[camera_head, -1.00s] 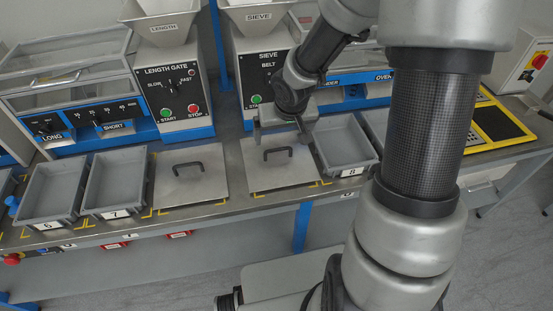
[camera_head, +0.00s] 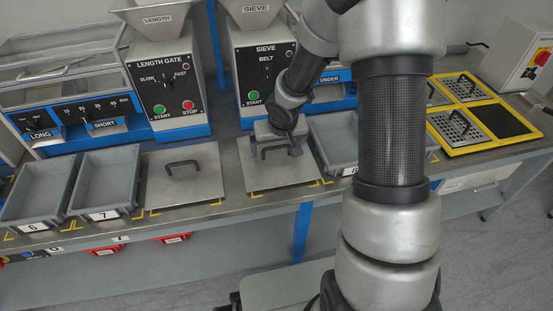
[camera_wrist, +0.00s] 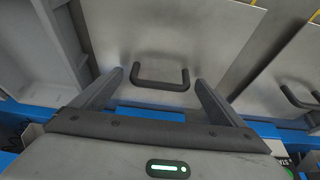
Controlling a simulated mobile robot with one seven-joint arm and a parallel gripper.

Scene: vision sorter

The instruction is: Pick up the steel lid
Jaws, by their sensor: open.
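Two flat steel lids with black bar handles lie on the bench. The right-hand lid (camera_head: 262,177) is under my gripper (camera_head: 276,146); the other lid (camera_head: 185,187) lies to its left. In the wrist view the nearer lid (camera_wrist: 160,35) fills the middle, and its black handle (camera_wrist: 160,86) shows between the two fingers of my open gripper (camera_wrist: 158,82). The fingers stand on either side of the handle, apart from it. How high they are above the lid is hard to tell. The second lid (camera_wrist: 290,70) shows at the right there.
Grey trays 6 (camera_head: 40,192) and 7 (camera_head: 104,182) stand at the left. Another grey tray (camera_head: 333,145) is close to the right of the lid. The sieve machine (camera_head: 262,70) and length gate (camera_head: 165,90) stand behind. A yellow-framed panel (camera_head: 480,120) lies at the far right.

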